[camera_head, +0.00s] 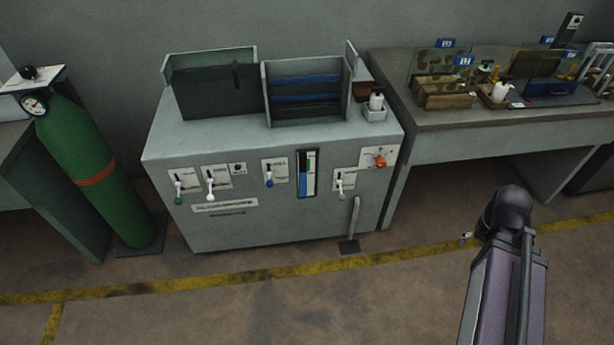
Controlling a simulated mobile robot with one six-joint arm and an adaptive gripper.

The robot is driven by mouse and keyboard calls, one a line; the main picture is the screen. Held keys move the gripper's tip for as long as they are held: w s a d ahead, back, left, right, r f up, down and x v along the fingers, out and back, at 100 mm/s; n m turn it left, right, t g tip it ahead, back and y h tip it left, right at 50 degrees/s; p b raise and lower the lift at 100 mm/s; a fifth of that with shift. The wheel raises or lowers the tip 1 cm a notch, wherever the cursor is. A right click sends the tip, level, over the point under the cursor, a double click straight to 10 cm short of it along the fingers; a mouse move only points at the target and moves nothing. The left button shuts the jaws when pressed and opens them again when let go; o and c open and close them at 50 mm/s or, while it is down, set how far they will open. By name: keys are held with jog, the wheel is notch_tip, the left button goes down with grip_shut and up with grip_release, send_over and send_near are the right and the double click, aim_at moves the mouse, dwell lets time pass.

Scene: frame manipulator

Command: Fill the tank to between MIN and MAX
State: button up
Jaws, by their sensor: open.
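A grey cabinet-like tank unit (290,225) stands against the wall at centre left. An upright level gauge (307,174) is on its front, with blue in its lower part and a green mark near its upper right. MIN and MAX lettering is too small to read. Left of the gauge are a green-tipped lever (178,190), a white-tipped lever (210,185) and a blue-tipped lever (269,174). Right of it are a pale lever (341,184) and an orange-red knob (380,160). My arm shows at lower right; I cannot make out my gripper.
A green gas cylinder (92,170) with a gauge stands at left. A workbench (450,118) with boxes and bottles is at right. A pipe (353,218) runs down the unit's front to a dark floor plate. The floor before the yellow line (190,287) is clear.

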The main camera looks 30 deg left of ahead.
jog(key=shift+a+f, duration=0.1)
jog(key=c, duration=0.5)
jog(key=shift+w+a+f+b, duration=0.55)
jog(key=shift+w+a+b, duration=0.1)
jog(key=shift+a, duration=0.15)
grip_shut()
jog(key=w+a+f+n+t+y+b, duration=0.1)
jog(key=w+a+f+y+b, duration=0.2)
jog(key=a, duration=0.5)
jog(key=w+a+f+n+t+y+b, duration=0.1)
jog(key=w+a+f+b, duration=0.2)
jog(key=a+b, duration=0.35)
jog(key=w+a+f+t+y+b, duration=0.1)
jog(key=w+a+f+y+b, duration=0.15)
jog(key=a, duration=0.65)
jog(key=a+f+y+b, duration=0.2)
jog(key=a+b, duration=0.3)
jog(key=a, duration=0.9)
jog(key=a+f+y+b, duration=0.2)
jog(key=a+y+b, duration=0.2)
jog(key=a, duration=1.1)
jog(key=shift+w+a+f+b, duration=0.2)
jog(key=shift+a+b, duration=0.1)
jog(key=shift+b, duration=1)
